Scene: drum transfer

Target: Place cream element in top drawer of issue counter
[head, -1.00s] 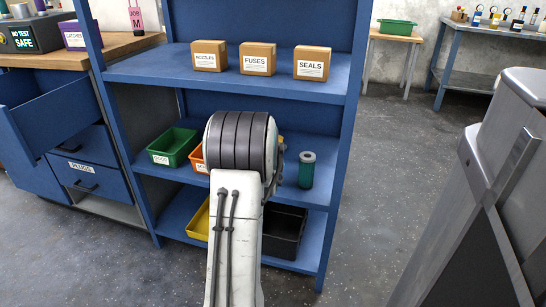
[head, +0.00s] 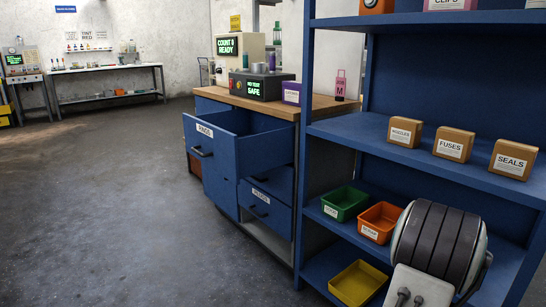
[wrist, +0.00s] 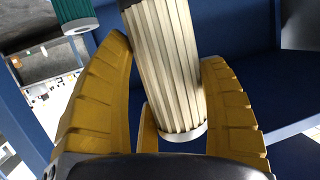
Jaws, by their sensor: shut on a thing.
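In the wrist view my gripper (wrist: 165,50) has its yellow fingers shut around the cream element (wrist: 163,70), a ribbed cylinder with a dark upper end and a pale rim below. In the head view my arm is at lower right in front of the shelves; the gripper and the cream element are hidden there. The issue counter (head: 270,103) has a wooden top and blue drawers. Its top drawer (head: 240,155) is pulled out; its floor is hardly visible. The lower drawer labelled PLUGS (head: 262,203) is also partly out.
The blue shelf unit (head: 372,143) stands right of the counter, with boxes and green (head: 345,203), orange (head: 380,222) and yellow (head: 358,283) bins. A green cylinder (wrist: 75,12) shows at the wrist view's top left. The floor (head: 110,200) left of the counter is clear.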

